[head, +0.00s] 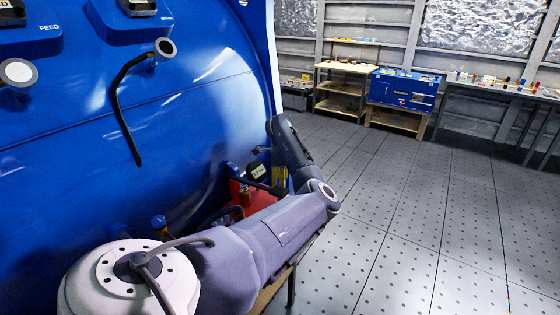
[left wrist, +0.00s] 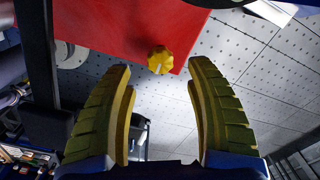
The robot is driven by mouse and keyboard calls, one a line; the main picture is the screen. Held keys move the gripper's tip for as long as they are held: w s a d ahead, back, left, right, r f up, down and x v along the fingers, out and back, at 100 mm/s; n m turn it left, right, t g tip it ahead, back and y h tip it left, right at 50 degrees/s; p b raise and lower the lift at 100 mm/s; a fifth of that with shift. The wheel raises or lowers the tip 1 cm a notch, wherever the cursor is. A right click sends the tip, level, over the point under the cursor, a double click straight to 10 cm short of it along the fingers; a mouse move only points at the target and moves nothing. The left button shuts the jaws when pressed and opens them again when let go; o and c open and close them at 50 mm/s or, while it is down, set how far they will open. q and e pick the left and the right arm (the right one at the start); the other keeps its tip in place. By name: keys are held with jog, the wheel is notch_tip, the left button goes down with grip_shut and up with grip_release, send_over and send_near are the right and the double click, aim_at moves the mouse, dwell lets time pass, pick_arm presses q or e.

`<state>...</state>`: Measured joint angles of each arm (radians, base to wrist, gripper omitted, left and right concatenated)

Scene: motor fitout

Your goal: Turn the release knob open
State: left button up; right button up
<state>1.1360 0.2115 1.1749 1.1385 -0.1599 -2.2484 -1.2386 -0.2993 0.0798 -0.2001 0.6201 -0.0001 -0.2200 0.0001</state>
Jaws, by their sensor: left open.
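The release knob (left wrist: 160,60) is a small yellow lobed knob with a white mark, near the edge of a red panel (left wrist: 120,25) in the left wrist view. My left gripper (left wrist: 161,68) is open, with its yellow ribbed fingers apart. In that view the knob appears between and just beyond the fingertips, with no visible contact. In the head view my left arm reaches to the red panel (head: 239,190) beside the blue tank, and the knob cannot be made out there. My right gripper is in neither view.
The large blue tank (head: 200,100) fills the left of the head view, with a black handle (head: 117,105) on its face. The perforated floor (head: 400,220) to the right is clear. A blue box (head: 403,90) and benches stand along the far wall.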

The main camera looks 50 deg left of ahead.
pick_arm(q)
jog(key=shift+f, duration=2.5)
jog(key=shift+c, duration=0.3)
grip_shut()
